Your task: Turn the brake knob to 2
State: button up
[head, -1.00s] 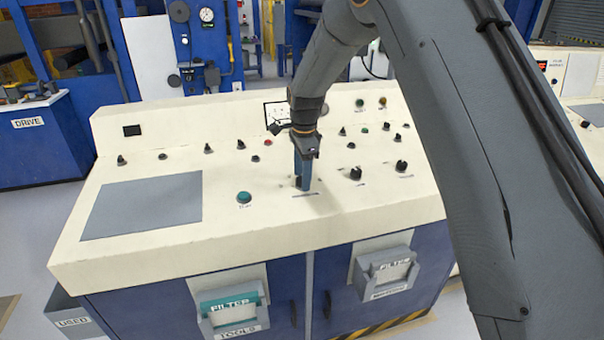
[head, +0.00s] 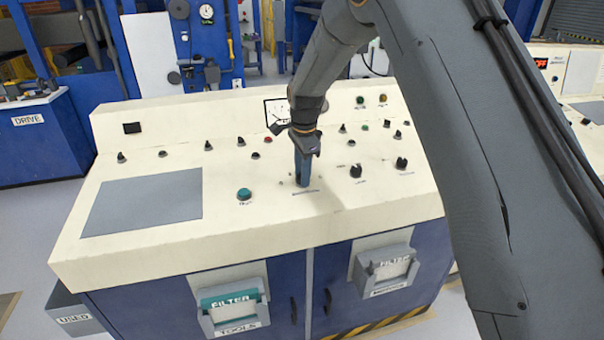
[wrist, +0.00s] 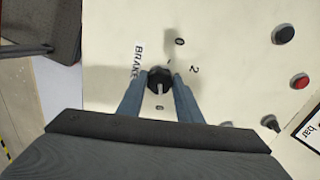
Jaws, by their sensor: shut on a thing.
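The brake knob (wrist: 159,80) is black with a white line and sits between my fingertips in the wrist view. Its white line points down in the picture, toward a small mark (wrist: 159,108) too blurred to read. The BRAKE label (wrist: 138,62) is left of the knob. The numeral 2 (wrist: 194,69) is to its right, and another small mark (wrist: 180,41) is above. My gripper (wrist: 160,82) is shut on the knob, one finger on each side. In the head view my gripper (head: 303,183) points down onto the cream console (head: 262,218), and its fingers hide the knob.
A teal button (head: 244,194) is left of my gripper. Two black knobs (head: 356,171) (head: 401,163) are to its right. More knobs and lamps line the back of the panel, near a dial gauge (head: 277,112). A grey plate (head: 145,204) covers the left part.

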jog(key=n+b, duration=0.1)
jog(key=n, duration=0.3)
jog(key=shift+n, duration=0.4)
jog(key=n, duration=0.4)
jog(key=shift+n+b, duration=0.3)
jog(key=shift+b, duration=0.05)
jog(key=n, duration=0.5)
jog(key=shift+b, duration=0.35)
jog(key=n, duration=0.4)
jog(key=shift+w+r, duration=0.1)
jog(key=shift+n, duration=0.4)
jog(key=o, duration=1)
jog(key=shift+o, duration=0.2)
jog(key=shift+s+r+b, duration=0.25)
jog(key=shift+r+b, duration=0.35)
jog(key=shift+r, duration=1.35)
jog(key=shift+s+r+b, duration=0.2)
jog(key=shift+r+b, duration=0.4)
jog(key=shift+r, duration=1.3)
